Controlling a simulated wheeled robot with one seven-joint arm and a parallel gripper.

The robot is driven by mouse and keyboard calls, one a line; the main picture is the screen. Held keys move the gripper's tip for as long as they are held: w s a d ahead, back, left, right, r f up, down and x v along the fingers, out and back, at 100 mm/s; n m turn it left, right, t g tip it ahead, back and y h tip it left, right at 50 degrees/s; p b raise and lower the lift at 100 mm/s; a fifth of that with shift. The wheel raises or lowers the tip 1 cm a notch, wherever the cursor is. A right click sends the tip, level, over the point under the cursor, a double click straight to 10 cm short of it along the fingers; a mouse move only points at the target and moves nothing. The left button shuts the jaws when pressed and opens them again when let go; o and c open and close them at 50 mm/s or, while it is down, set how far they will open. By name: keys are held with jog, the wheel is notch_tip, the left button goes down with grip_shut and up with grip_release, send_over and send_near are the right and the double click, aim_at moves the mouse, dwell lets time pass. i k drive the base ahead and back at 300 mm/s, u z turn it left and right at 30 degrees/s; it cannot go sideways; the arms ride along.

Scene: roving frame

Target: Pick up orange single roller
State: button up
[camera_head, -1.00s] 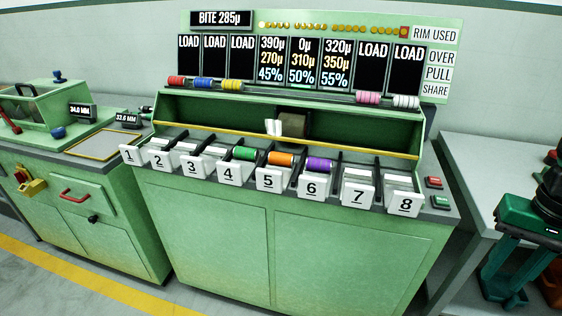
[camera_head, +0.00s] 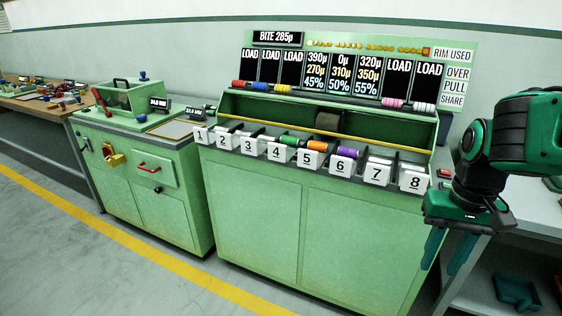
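The orange roller (camera_head: 317,146) lies in the numbered row of slots on the green machine, behind the white plate marked 5 (camera_head: 309,160). A green roller (camera_head: 289,141) is to its left and a purple roller (camera_head: 348,153) to its right. My gripper (camera_head: 448,252) hangs at the right, in front of the machine's right end and well away from the orange roller. Its two teal fingers point down and stand apart, with nothing seen between them.
Red, blue and yellow rollers (camera_head: 259,86) and pink and white rollers (camera_head: 392,103) sit on the upper bar. A display board (camera_head: 345,64) stands behind. A smaller green cabinet (camera_head: 140,180) adjoins on the left. The floor in front is clear, with a yellow line (camera_head: 120,240).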

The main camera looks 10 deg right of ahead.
aim_at(322, 148)
jog(key=u, duration=0.6)
jog(key=k, duration=0.75)
jog(key=u, duration=0.7)
jog(key=i, duration=0.4)
jog(key=z, duration=0.8)
jog(key=i, duration=1.25)
jog(key=z, duration=0.75)
jog(key=i, duration=0.65)
jog(key=u, duration=0.1)
